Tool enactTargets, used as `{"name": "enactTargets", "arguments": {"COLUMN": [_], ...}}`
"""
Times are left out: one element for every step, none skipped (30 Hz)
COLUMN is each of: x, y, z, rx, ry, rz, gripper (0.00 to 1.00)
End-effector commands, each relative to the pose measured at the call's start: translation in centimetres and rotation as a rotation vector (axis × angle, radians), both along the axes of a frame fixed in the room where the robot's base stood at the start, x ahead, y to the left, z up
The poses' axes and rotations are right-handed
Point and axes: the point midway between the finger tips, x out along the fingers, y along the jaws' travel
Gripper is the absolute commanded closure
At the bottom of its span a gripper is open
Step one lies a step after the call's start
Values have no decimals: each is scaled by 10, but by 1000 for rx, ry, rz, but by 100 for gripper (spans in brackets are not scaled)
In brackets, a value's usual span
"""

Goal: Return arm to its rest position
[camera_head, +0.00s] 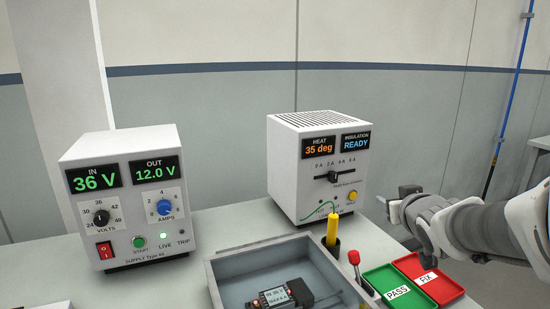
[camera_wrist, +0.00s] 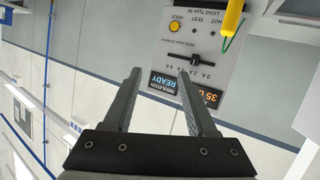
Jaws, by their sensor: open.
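My gripper (camera_head: 390,197) is at the right in the head view, raised above the table beside the load box. It points left, toward the box. In the wrist view my gripper (camera_wrist: 159,75) shows two dark fingers spread apart with nothing between them. The load box (camera_head: 318,170) has a display reading 35 deg and READY. It appears upside down in the wrist view (camera_wrist: 205,50), beyond the fingers and apart from them.
A power supply (camera_head: 125,195) reading 36 V and 12.0 V stands at the left. A grey tray (camera_head: 222,280) holds a small black device (camera_head: 283,297). A yellow-handled probe (camera_head: 332,228), a red-topped tool (camera_head: 354,258), a green PASS tray (camera_head: 385,278) and a red FIX tray (camera_head: 440,290) are nearby.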

Motion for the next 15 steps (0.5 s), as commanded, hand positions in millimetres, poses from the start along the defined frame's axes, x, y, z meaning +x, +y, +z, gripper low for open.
{"name": "enactTargets", "arguments": {"x": [-14, -23, -36, -45, -55, -69, -80, -91, -106, -117, -129, -144, -156, -168, -184], "y": [6, 8, 11, 15, 18, 23, 28, 32, 39, 44, 50, 58, 64, 69, 78], "z": [3, 2, 0, -2, -4, -7, -10, -13, -17, -20, -24, -28, -32, -36, -40], "rx": [3, 5, 12, 18, 25, 35, 44, 51, 64, 72, 82, 94, 105, 116, 127], "ry": [33, 61, 97, 127, 156, 197, 228, 260, 302, 336, 369, 413, 447, 478, 520], "rz": [-21, -38, -56, -67, -78, -88, -93, -96, -98, -97, -95, -89, -82, -75, -61], "gripper": [43, 43, 43, 43, 43, 43, 43, 43, 43, 43, 43, 43, 43, 43, 43]}}
